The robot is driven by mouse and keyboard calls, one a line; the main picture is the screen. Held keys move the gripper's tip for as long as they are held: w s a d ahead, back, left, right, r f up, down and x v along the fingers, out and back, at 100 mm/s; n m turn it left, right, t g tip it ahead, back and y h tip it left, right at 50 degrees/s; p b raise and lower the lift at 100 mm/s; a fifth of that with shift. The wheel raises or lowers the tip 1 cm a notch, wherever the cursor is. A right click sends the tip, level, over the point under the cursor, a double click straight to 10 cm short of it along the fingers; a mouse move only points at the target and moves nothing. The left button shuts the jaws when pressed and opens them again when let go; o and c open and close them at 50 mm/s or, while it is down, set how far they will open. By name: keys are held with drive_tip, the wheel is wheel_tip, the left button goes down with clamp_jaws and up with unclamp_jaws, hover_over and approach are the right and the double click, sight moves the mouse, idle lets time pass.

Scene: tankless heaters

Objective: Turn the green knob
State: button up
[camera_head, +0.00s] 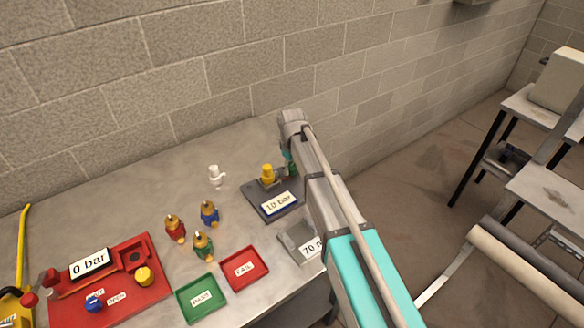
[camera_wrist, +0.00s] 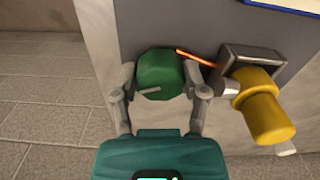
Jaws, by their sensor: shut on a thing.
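The green knob (camera_wrist: 158,76) sits upper centre in the wrist view, on a dark grey base plate. My gripper (camera_wrist: 160,92) has one finger on each side of the knob and is shut on it. An orange-red line (camera_wrist: 197,59) runs from the knob toward a grey block. In the head view my arm covers most of the gripper and knob; only a bit of green shows beside the dark plate (camera_head: 255,193) with the "10 bar" sign (camera_head: 278,204).
A yellow cylinder (camera_wrist: 262,112) stands close to the right of my gripper; it also shows in the head view (camera_head: 268,172). Red, blue and green brass-topped parts (camera_head: 202,245), a green tray (camera_head: 181,292), a red tray (camera_head: 227,280) and a red "0 bar" station (camera_head: 150,290) lie left. The wall is behind.

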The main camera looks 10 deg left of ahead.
drive_tip(key=m, duration=0.5)
drive_tip(key=shift+s+a+m, duration=0.1)
drive_tip(key=shift+m, duration=0.2)
drive_tip(key=m, duration=0.5)
drive_tip(key=shift+m, duration=0.3)
drive_tip(key=o, duration=1.1)
drive_tip(key=shift+o, duration=0.2)
drive_tip(key=shift+a, duration=0.1)
